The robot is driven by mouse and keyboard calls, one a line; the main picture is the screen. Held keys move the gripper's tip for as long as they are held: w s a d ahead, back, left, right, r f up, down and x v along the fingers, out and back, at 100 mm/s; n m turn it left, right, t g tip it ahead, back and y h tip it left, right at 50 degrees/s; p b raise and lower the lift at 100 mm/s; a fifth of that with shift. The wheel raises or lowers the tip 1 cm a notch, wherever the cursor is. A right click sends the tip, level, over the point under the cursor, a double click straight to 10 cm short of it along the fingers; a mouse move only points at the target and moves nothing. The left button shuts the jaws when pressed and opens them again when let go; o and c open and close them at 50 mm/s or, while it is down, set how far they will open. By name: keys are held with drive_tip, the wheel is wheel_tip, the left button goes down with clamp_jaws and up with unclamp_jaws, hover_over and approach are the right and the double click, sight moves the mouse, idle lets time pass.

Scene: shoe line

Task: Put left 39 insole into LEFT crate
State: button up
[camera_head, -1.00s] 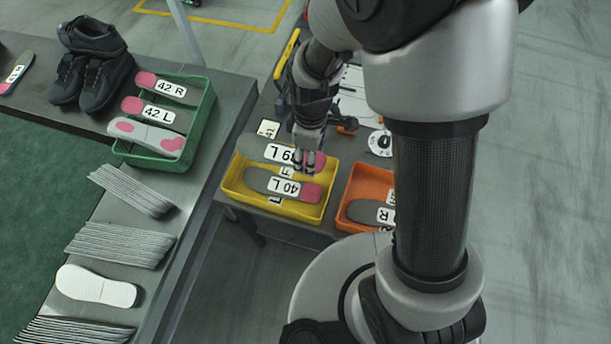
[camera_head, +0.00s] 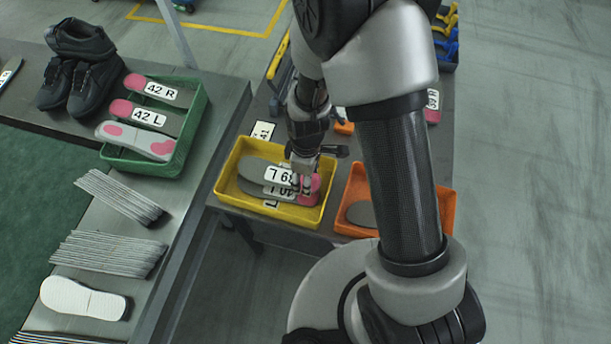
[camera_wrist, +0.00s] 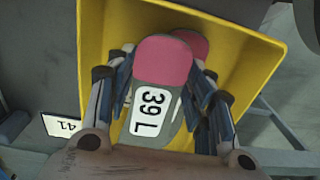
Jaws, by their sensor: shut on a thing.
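The 39 L insole (camera_wrist: 160,88), grey with a pink heel and a white label, is held in my gripper (camera_wrist: 165,92), with one finger on each side of it. In the head view my gripper (camera_head: 302,183) is low over the yellow crate (camera_head: 225,182), and the 39 L insole (camera_head: 255,170) lies within the crate's outline. Beneath it is the 40 L insole (camera_head: 285,194), mostly covered. In the wrist view the yellow crate (camera_wrist: 235,60) surrounds the insole. I cannot tell whether the held insole touches the one below.
An orange crate (camera_head: 447,212) stands to the right with a grey insole (camera_head: 362,214) in it. A green crate (camera_head: 195,125) holds 42 R and 42 L insoles on the left table. Black shoes (camera_head: 85,75) and insole stacks (camera_head: 110,252) lie there too. A 41 card (camera_head: 263,131) is behind the yellow crate.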

drive_tip(key=shift+f, duration=0.1)
drive_tip(key=shift+f+b, duration=0.55)
drive_tip(key=shift+b, duration=0.05)
drive_tip(key=o, duration=1)
drive_tip(key=shift+r, duration=0.1)
wheel_tip(320, 180, up, 13)
drive_tip(key=p, duration=0.5)
drive_tip(key=shift+w+d+r+p, duration=0.1)
drive_tip(key=shift+w+p, duration=0.05)
drive_tip(key=shift+p, duration=0.25)
